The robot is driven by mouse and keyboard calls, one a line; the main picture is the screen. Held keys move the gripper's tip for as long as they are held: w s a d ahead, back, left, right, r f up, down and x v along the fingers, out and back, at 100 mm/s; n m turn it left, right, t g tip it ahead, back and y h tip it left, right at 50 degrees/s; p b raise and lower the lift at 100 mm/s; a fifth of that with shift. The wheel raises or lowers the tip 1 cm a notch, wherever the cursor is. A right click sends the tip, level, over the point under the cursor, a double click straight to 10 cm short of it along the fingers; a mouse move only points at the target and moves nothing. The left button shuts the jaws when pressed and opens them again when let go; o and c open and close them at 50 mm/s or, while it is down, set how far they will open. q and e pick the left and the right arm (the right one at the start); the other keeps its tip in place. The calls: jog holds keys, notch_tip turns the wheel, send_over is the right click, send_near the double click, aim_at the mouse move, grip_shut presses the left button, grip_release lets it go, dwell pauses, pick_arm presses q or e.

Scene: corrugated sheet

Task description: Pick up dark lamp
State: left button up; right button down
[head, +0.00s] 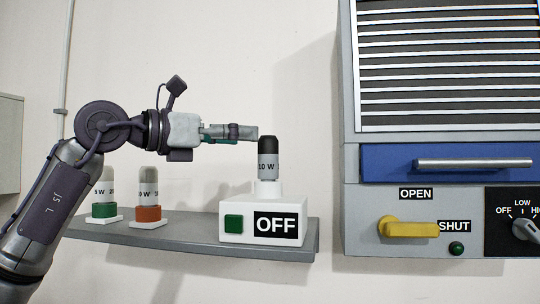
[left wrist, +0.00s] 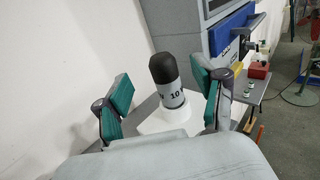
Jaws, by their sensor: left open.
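The dark lamp (head: 268,158), with a black top and a grey body marked 10 W, stands upright in the socket of a white box (head: 230,207) labelled OFF with a green button. My left gripper (head: 248,133) is open, level with the lamp's top and just left of it in the head view. In the left wrist view the dark lamp (left wrist: 166,82) appears between the two spread green-padded fingers of the left gripper (left wrist: 163,96), beyond them. I see no contact. My right gripper is not in view.
Two paler lamps stand left on the grey shelf (head: 180,234), in a green holder (head: 104,211) and an orange holder (head: 147,213). Right is a grey cabinet (head: 365,220) with a blue drawer (head: 390,163), yellow handle (head: 408,228) and dial (head: 526,229). The wall is behind.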

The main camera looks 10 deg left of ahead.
aim_at(268, 137)
pick_arm(q)
jog(key=p+x, duration=0.3)
jog(key=x, duration=0.4)
jog(key=shift+d, duration=0.1)
jog(key=shift+s+a, duration=0.15)
jog(key=shift+a, duration=0.1)
jog(key=c, duration=1.3)
jog(key=shift+o, duration=0.2)
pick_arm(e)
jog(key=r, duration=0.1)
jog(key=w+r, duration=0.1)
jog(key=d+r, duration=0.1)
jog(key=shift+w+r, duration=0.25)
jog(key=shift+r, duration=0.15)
